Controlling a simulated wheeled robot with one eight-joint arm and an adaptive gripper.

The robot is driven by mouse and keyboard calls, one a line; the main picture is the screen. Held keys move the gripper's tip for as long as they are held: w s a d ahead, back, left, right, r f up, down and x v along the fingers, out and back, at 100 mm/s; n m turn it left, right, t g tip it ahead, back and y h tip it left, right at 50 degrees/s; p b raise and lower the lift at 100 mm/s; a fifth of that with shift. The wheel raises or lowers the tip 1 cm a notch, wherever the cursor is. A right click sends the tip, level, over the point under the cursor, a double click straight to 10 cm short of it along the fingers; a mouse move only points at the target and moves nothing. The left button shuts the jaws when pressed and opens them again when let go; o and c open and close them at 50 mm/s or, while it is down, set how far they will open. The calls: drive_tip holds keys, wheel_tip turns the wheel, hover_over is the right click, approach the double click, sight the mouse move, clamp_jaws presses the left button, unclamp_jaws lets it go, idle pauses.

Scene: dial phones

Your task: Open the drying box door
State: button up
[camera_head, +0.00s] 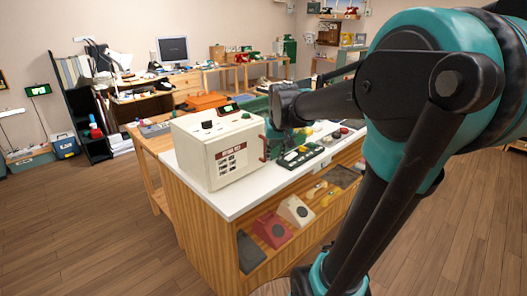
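The drying box (195,160) is a cream-white box on the white counter top, with dark knobs on its top and a dark red label (232,156) on its near face. A red handle (264,148) stands out at the box's right edge. The door's face is turned away from the view, so I cannot see clearly whether it is ajar. My gripper (272,140) is just right of the box, close to the handle. Its fingers are mostly hidden by my wrist and too small to read, so I cannot tell whether they touch or grip the handle.
The counter (223,213) has wooden sides and open shelves holding a red phone (273,229) and a white phone (296,210). A dark green keypad device (301,156) lies on the counter right of the box. The wooden floor (90,235) at the left front is clear.

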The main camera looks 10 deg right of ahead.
approach(265, 159)
drive_tip(key=w+f, duration=0.4)
drive_tip(key=f, duration=0.1)
drive_tip(key=shift+w+d+f, duration=0.1)
drive_tip(key=shift+w+f, duration=0.05)
drive_tip(key=shift+w, duration=0.1)
idle(0.5)
clamp_jaws()
idle(0.3)
